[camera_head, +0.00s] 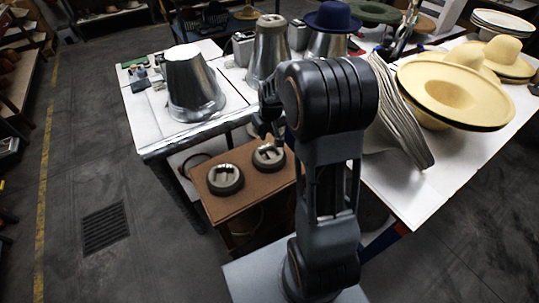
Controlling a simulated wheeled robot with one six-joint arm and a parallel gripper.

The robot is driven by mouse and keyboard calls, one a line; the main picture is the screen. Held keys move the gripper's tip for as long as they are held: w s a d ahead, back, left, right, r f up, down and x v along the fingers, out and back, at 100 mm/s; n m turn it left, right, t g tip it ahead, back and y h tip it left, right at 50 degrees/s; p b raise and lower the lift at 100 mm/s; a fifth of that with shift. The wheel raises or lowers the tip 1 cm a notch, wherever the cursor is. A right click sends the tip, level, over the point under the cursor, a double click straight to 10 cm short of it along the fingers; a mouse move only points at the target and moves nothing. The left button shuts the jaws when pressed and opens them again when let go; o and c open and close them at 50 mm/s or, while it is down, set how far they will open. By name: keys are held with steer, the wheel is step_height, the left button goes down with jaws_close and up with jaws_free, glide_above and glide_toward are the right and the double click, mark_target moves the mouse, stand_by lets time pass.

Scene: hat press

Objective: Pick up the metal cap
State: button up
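Three silver metal caps, shaped like tall flared hat forms, stand on the white table. The left metal cap (193,85) is bare on top and nearest the table's left corner. The middle metal cap (268,55) has a round grey piece on top. The right metal cap (327,45) carries a blue hat. My gripper (272,140) hangs over a low brown stand, at or just above the right one of two round grey pieces. It is small and dark, partly behind my arm, and its finger opening is unclear. No metal cap is in it.
The brown stand (250,195) holds a left round piece (225,179) and a right round piece (268,158). Straw hats (455,85) and stacked grey brims (398,120) crowd the white table (480,150) at right. The floor at left (90,150) is clear.

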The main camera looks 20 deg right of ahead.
step_height(320, 180, down, 4)
steer(key=w+d, duration=0.2)
glide_above(269, 153)
steer(key=f, duration=0.4)
steer(key=f+p, duration=0.1)
steer(key=f, duration=0.1)
steer(key=shift+s+a+f, duration=0.1)
steer(key=shift+s+f, duration=0.1)
steer(key=shift+s, duration=0.1)
steer(key=shift+w+f+p, duration=0.2)
steer(key=shift+f+p, duration=0.4)
steer(key=shift+f, duration=2.5)
steer(key=shift+c, duration=0.5)
jaws_close()
steer(key=shift+w+r, duration=0.1)
steer(key=shift+r, duration=0.05)
